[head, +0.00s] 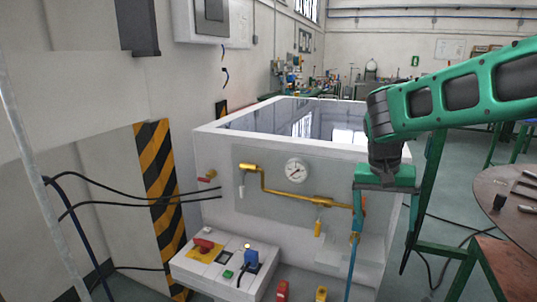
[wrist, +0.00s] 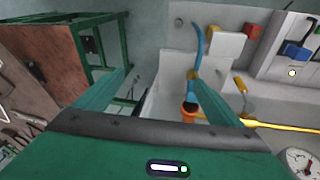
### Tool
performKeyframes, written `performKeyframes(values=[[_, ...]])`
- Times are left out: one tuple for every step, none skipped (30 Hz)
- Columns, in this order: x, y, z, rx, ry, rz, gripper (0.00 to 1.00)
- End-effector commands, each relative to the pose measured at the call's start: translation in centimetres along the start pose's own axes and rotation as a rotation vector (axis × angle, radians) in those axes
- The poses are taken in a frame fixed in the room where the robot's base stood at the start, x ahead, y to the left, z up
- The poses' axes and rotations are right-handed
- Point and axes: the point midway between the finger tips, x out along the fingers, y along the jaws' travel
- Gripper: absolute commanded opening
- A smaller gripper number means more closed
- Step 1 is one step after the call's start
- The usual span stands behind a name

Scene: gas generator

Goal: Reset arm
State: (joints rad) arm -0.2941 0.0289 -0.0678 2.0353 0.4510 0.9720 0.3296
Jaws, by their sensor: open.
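My green arm reaches in from the right in the head view, and my gripper (head: 382,245) points down in front of the right part of the white generator tank (head: 225,160). The fingers are spread wide and nothing is seen held between them. In the wrist view my gripper (wrist: 160,75) also shows open. A blue hose (head: 351,268) hangs by the left finger in the head view; it also shows in the wrist view (wrist: 200,45), near the right finger. Whether finger and hose touch cannot be told. The orange fitting (wrist: 189,109) above the hose is partly hidden by my gripper.
The tank front has a gauge (head: 295,170) and a brass pipe (head: 290,197). A control box (head: 225,268) with red and blue switches stands at lower left. A round table (head: 510,200) with tools is at right. Black cables (head: 130,196) run at left.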

Motion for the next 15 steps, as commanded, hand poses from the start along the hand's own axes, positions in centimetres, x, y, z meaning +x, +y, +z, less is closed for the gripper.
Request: performKeyframes(values=[[0.2,3.4,0.9,0.017,-0.020,-0.002,0.89],[0.3,5.1,1.5,0.022,-0.032,-0.004,0.89],[0.5,7.3,2.4,0.025,-0.048,-0.008,0.89],[0.7,8.8,3.2,0.031,-0.060,-0.011,0.89],[0.9,10.3,4.0,0.033,-0.071,-0.016,0.89],[1.1,12.2,5.3,0.039,-0.087,-0.023,0.89],[1.3,13.5,6.3,0.042,-0.098,-0.029,0.89],[1.5,14.7,7.3,0.045,-0.110,-0.036,0.89],[1.8,16.3,8.8,0.050,-0.124,-0.046,0.89],[2.1,17.3,10.0,0.053,-0.135,-0.055,0.89],[2.3,18.3,11.2,0.058,-0.145,-0.064,0.89],[2.6,19.4,12.7,0.060,-0.157,-0.077,0.89],[2.9,20.1,13.8,0.063,-0.166,-0.086,0.89],[3.1,20.6,14.9,0.063,-0.173,-0.096,0.89],[3.3,21.3,16.2,0.066,-0.182,-0.108,0.89]])
